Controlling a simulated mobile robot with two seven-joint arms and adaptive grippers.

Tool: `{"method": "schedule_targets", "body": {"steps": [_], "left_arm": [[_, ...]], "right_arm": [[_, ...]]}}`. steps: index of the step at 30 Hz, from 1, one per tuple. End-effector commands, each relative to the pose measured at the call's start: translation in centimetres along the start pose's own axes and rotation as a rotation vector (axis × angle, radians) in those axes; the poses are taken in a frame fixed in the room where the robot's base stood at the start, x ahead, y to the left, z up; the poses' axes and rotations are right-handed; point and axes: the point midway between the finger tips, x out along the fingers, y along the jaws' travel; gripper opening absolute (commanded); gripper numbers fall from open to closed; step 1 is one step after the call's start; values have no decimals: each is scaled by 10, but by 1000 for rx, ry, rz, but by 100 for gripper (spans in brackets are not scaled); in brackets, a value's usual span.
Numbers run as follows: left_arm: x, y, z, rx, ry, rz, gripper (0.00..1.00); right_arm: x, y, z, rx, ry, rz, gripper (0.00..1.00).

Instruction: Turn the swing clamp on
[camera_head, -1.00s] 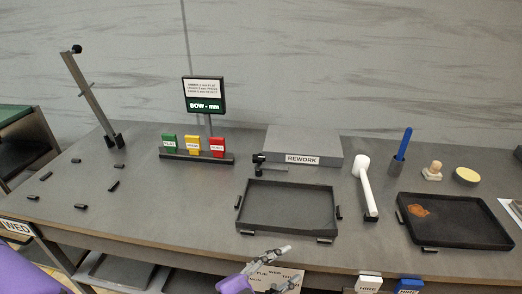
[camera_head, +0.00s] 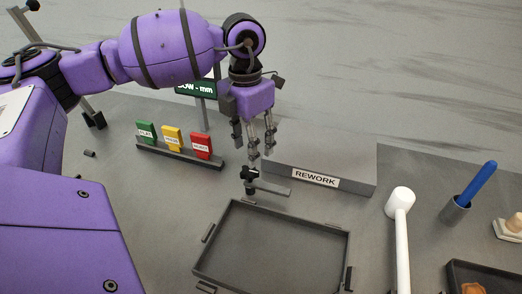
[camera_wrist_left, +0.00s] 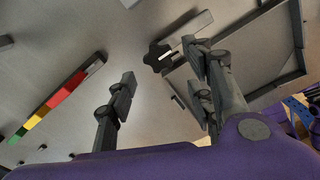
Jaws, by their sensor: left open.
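The swing clamp (camera_head: 250,177) stands at the back left corner of the black tray. It has a black knob on top and a flat grey arm (camera_head: 272,188) pointing right, behind the tray's back rim. My left gripper (camera_head: 254,152) points down above the clamp, its fingers apart and empty. In the left wrist view, the star-shaped knob (camera_wrist_left: 157,56) shows near the right-hand finger of my left gripper (camera_wrist_left: 162,75). The fingers do not appear closed on the knob; the exact height gap is unclear. My right gripper is out of view.
The black tray (camera_head: 290,217) lies in front of the clamp. The REWORK block (camera_head: 355,172) is close behind and to the right. A rack with green, yellow and red tags (camera_head: 172,138) stands left. A white-handled tool (camera_head: 401,240) is at right.

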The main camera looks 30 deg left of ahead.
Motion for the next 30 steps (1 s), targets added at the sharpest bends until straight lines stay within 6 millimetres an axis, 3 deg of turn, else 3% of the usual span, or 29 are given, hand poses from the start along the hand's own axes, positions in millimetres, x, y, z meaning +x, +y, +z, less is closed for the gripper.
{"method": "schedule_targets", "body": {"steps": [4, 18, 28, 30], "left_arm": [[2, 10, 0, -10, -1, 35, 48], [66, 10, 0, -8, -3, 29, 48], [72, 10, 0, -8, -4, 28, 48], [72, 10, 0, -8, -4, 28, 40]], "right_arm": [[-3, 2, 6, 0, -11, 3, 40], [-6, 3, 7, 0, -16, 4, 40], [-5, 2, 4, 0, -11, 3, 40], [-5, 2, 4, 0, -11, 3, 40]]}}
